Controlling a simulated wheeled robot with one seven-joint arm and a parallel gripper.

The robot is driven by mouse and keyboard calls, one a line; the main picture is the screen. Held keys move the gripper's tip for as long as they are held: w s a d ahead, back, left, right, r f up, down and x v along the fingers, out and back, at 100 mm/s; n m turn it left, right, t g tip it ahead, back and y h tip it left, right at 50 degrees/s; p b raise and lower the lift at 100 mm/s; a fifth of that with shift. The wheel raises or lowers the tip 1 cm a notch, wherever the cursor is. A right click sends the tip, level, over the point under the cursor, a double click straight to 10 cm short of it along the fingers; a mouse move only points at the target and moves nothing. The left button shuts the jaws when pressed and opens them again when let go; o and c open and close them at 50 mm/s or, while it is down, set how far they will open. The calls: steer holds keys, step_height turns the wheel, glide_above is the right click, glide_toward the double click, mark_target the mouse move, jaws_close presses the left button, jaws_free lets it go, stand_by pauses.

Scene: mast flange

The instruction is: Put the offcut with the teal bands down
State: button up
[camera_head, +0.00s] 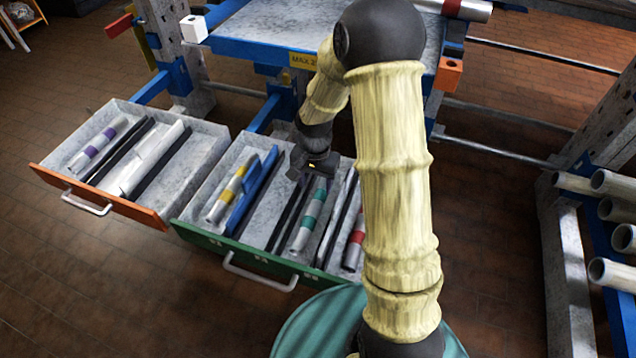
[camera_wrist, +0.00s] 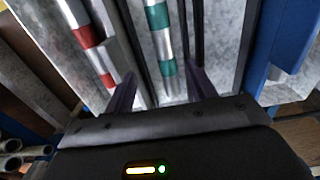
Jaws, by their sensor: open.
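The offcut with the teal bands (camera_head: 309,217) is a short silvery tube lying in the green-fronted drawer (camera_head: 234,253). It lies lengthwise between dark dividers. My gripper (camera_head: 315,177) is low over the back end of this tube, pointing down into the drawer. In the wrist view the teal-banded offcut (camera_wrist: 161,42) runs up from between the two purple fingers of my gripper (camera_wrist: 160,92). The fingers stand apart, one on each side of the tube, with gaps visible. Whether the tube rests fully on the drawer floor is hard to tell.
A red-banded tube (camera_head: 354,240) lies to the right in the same drawer, and a yellow-banded tube (camera_head: 228,193) and blue piece (camera_head: 251,191) to the left. An orange-fronted drawer (camera_head: 97,198) holds a purple-banded tube (camera_head: 97,145). A blue-edged shelf (camera_head: 254,30) stands behind; racked pipes (camera_head: 612,183) are at right.

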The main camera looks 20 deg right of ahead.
steer(key=s+r+n+t, duration=0.2)
steer(key=s+r+n, duration=0.5)
steer(key=s+r, duration=0.4)
steer(key=s, duration=0.3)
steer(key=shift+s+r+t, duration=0.15)
steer(key=shift+r+t, duration=0.1)
steer(key=shift+t, duration=0.05)
